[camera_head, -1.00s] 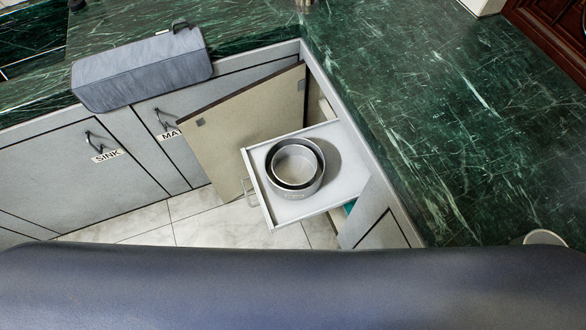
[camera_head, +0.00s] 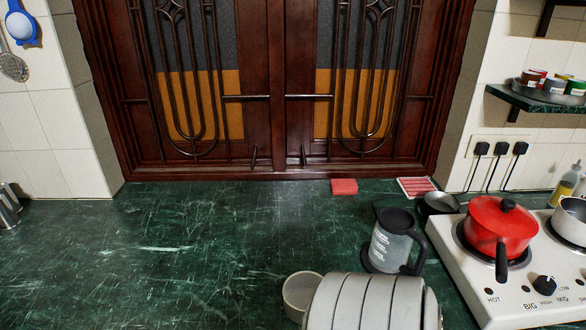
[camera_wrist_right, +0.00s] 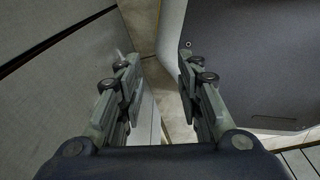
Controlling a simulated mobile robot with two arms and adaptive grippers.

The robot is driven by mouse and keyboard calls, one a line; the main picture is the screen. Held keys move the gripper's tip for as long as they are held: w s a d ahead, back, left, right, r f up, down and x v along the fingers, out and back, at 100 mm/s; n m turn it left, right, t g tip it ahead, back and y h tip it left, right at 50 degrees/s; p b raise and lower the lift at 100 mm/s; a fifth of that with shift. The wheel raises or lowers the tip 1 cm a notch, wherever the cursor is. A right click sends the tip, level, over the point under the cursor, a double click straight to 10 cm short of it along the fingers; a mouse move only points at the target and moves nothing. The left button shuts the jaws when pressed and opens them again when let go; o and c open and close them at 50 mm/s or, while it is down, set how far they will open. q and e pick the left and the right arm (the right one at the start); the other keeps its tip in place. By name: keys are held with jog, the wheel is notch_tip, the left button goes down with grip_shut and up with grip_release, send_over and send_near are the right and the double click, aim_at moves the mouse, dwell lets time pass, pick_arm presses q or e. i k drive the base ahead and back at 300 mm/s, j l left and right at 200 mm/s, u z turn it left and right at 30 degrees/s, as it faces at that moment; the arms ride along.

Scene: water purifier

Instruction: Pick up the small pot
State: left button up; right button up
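The head view shows several vessels, and I cannot tell which one is the small pot. A red lidded pot (camera_head: 500,226) and a grey pot (camera_head: 573,214), cut by the right edge, are on the white stove. A small dark pan (camera_head: 437,204) stands left of the stove. A pale round vessel (camera_head: 297,293) stands at the bottom, partly hidden. The nested grey pots in the drawer are out of view now. My right gripper (camera_wrist_right: 158,75) is open and empty in the right wrist view, with no pot near its fingers. My left gripper is not in view.
A kettle (camera_head: 391,244) stands beside the stove (camera_head: 480,280). A large grey ribbed object (camera_head: 365,305) covers the bottom middle. The green counter (camera_head: 150,255) is clear at left. A grey panel (camera_wrist_right: 55,80) is left of my right gripper; pale floor shows between its fingers.

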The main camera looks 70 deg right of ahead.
aim_at(298, 288)
jog(key=z, duration=2.2)
